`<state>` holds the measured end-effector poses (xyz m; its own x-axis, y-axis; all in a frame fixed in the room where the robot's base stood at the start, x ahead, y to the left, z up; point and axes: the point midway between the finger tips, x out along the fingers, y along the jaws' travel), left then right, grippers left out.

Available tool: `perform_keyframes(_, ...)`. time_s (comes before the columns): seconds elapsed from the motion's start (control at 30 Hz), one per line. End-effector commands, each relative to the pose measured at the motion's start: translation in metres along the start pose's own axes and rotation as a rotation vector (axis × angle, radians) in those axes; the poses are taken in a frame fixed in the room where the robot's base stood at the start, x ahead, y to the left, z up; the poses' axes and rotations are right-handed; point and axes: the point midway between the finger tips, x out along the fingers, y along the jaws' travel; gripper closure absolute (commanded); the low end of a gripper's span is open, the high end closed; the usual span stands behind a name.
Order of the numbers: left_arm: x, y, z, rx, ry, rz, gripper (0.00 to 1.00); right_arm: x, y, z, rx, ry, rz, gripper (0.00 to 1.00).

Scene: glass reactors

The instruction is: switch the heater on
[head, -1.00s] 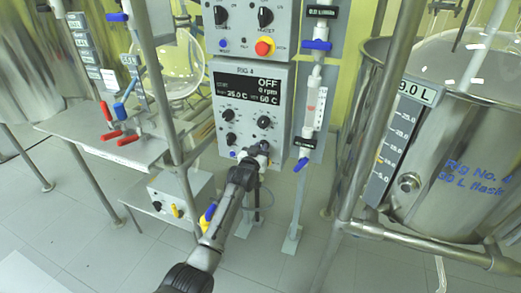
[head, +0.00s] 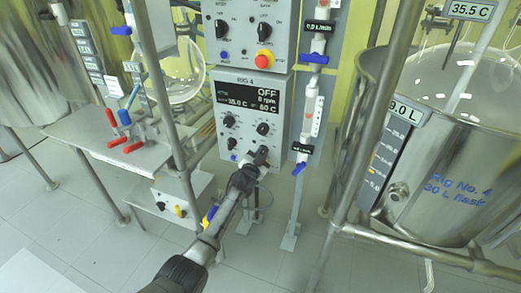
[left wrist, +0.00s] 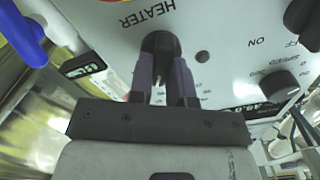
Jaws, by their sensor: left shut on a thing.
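The grey RIG 4 control box (head: 211,120) stands in the middle of the head view. Its display (head: 248,97) reads OFF, 0 rpm, 35.0 C and 60 C. My left gripper (head: 262,154) is at the lower right of the box's front. In the left wrist view, my left gripper (left wrist: 163,85) is shut on a dark knob (left wrist: 160,43), a finger on each side. The word HEATER (left wrist: 148,13) is printed beside this heater knob. The fingers hide much of the knob, and its pointer setting cannot be told. My right gripper is not in view.
Above the display box is another panel with a red button (head: 264,60). A blue-handled valve (head: 299,168) hangs close to the right of my gripper. A metal frame post (head: 372,120) and a large steel vessel (head: 440,180) stand at the right. A steel bench (head: 85,135) is at the left.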

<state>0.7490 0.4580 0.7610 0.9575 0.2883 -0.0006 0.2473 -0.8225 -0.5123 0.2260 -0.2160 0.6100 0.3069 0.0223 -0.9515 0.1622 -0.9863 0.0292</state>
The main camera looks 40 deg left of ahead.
Motion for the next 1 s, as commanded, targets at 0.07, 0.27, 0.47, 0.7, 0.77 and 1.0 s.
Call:
perform_keyframes(0.07,0.0000,-0.0007,-0.0014,0.072,0.000,0.000,1.00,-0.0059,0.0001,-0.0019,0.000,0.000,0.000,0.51)
perform_keyframes(0.27,0.0000,0.0005,-0.0002,0.241,0.000,-0.001,1.00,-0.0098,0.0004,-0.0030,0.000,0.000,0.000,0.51)
perform_keyframes(0.47,0.0001,0.0017,0.0006,0.374,0.000,0.000,1.00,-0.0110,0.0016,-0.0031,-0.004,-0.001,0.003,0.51)
perform_keyframes(0.7,0.0000,0.0025,0.0012,0.476,0.000,0.000,1.00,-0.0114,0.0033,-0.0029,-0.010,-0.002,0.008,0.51)
perform_keyframes(0.77,0.0000,0.0026,0.0012,0.491,0.000,0.000,1.00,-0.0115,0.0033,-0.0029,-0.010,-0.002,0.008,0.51)
perform_keyframes(1.0,0.0000,0.0027,0.0014,0.524,0.000,0.000,1.00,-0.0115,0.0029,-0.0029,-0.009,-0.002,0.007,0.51)
